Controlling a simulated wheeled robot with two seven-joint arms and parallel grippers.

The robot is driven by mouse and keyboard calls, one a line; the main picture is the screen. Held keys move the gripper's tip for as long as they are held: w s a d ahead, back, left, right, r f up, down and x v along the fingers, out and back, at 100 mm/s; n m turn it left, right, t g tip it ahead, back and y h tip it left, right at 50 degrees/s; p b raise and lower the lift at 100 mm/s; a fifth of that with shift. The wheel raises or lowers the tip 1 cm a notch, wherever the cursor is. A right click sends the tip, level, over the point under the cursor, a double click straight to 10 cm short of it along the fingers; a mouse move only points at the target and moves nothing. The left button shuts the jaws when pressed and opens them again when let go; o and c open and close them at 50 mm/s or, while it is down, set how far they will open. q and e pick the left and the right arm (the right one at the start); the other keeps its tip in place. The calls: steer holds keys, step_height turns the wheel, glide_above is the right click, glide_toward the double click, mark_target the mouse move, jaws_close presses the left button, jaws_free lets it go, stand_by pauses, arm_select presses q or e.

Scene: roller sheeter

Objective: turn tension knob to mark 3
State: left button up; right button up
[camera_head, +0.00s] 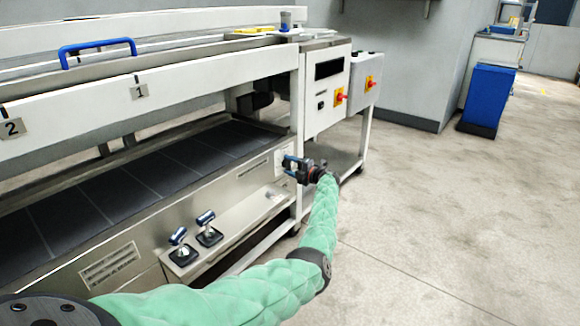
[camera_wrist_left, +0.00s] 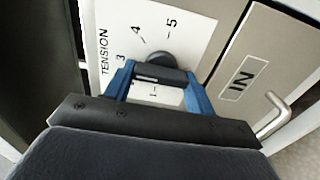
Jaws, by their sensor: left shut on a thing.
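The tension knob (camera_wrist_left: 156,58) is dark and round, on a white dial plate (camera_wrist_left: 190,35) printed TENSION. Marks 3, 4 and 5 read clearly around it, and a 1 shows below. My left gripper (camera_wrist_left: 160,76) has its blue fingers on either side of the knob's dark grip bar and is shut on it. I cannot tell which mark the knob points at. In the head view my left gripper (camera_head: 291,163) is at the right end of the machine's front panel, covering the knob; part of the dial plate (camera_head: 280,157) shows beside it. My right gripper is not in view.
An IN label (camera_wrist_left: 240,82) and a metal handle (camera_wrist_left: 275,118) are right of the dial. Two blue-handled levers (camera_head: 205,217) stand on a ledge left of my gripper. A control box (camera_head: 326,85) with a red switch is behind. The floor at right is clear up to a blue bin (camera_head: 487,95).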

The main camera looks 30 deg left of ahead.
arm_select(q)
steer(key=o, duration=1)
steer(key=shift+d, duration=0.1)
steer(key=shift+s+d+p, duration=0.15)
steer(key=shift+d+p, duration=0.25)
steer(key=shift+d, duration=1.55)
steer(key=shift+s+d+p, duration=0.15)
steer(key=shift+d+p, duration=0.25)
steer(key=shift+d, duration=1.5)
steer(key=shift+f, duration=0.1)
steer(key=shift+w, duration=0.1)
